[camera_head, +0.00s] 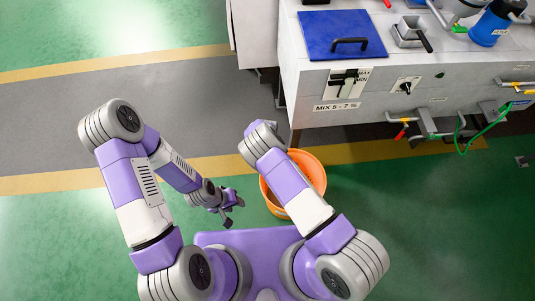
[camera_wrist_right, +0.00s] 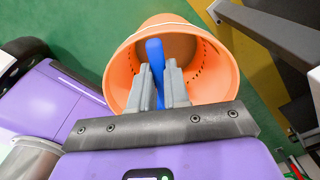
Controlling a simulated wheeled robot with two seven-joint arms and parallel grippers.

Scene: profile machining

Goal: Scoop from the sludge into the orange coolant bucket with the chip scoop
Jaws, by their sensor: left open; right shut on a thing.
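The orange coolant bucket (camera_head: 316,178) stands on the floor in front of the machine, partly covered by my right arm. In the right wrist view the bucket (camera_wrist_right: 120,75) opens toward the camera, with small dark dots on its inner wall. My right gripper (camera_wrist_right: 161,72) is shut on a blue handle (camera_wrist_right: 154,52), which I take to be the chip scoop, and is over the bucket mouth. The scoop's far end is hidden. In the head view the right gripper is hidden behind its arm. My left gripper (camera_head: 229,208) is open and empty, left of the bucket. No sludge can be made out.
The white machine (camera_head: 440,85) stands at the upper right, with a blue lid (camera_head: 340,32), a metal tray with a black handle (camera_head: 410,33) and a blue container (camera_head: 488,28) on top. Valves and a green hose (camera_head: 468,138) stick out from its front. The floor at left is clear.

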